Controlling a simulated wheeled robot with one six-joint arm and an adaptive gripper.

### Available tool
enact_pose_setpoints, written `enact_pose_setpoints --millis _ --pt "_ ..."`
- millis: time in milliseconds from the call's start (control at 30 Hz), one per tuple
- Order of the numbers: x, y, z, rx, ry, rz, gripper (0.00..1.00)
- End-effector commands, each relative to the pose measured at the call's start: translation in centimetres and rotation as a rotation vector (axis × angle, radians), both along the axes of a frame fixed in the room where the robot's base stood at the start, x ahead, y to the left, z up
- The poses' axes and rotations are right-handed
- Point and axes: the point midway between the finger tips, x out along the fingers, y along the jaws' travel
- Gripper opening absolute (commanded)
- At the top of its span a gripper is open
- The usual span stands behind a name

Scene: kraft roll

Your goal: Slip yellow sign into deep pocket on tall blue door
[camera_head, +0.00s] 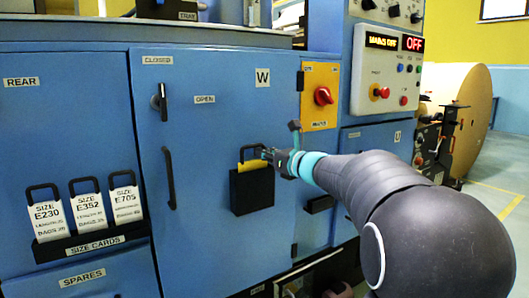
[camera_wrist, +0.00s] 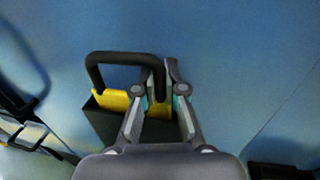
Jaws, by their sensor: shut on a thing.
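The yellow sign (camera_head: 249,165) has a black loop handle on top. Most of it is inside the black deep pocket (camera_head: 252,192), with only a yellow strip showing above the rim. The pocket is fixed on the tall blue door (camera_head: 213,236). My gripper (camera_head: 268,157) is shut on the right side of the sign's handle, just above the pocket. In the wrist view the sign (camera_wrist: 112,99) stands in the mouth of the pocket (camera_wrist: 104,122), and my gripper's fingers (camera_wrist: 160,86) close on its handle. The sign's lower part is hidden in the pocket.
A door handle (camera_head: 168,178) and a latch (camera_head: 160,101) are to the left on the door. A size-card rack (camera_head: 93,240) holds white cards at the far left. An orange switch plate (camera_head: 320,96) and a control panel (camera_head: 390,70) are at the upper right.

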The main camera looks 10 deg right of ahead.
Motion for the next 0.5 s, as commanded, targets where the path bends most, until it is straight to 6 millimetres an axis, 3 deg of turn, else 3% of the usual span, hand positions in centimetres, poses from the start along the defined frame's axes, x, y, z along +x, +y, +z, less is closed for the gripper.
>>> enact_pose_setpoints --millis 33,267,300,367,400,500 --pt "0.37 0.21 -1.44 0.000 0.023 0.001 0.00" --pt "0.37 0.28 -1.43 0.000 0.023 0.002 0.00" --pt "0.37 0.29 -1.43 0.000 0.023 0.003 0.20" --pt "0.37 0.32 -1.43 0.000 0.023 0.003 0.35" --pt "0.37 0.34 -1.43 0.000 0.023 0.004 0.39" --pt "0.35 0.29 -1.38 0.000 0.022 0.004 0.39"
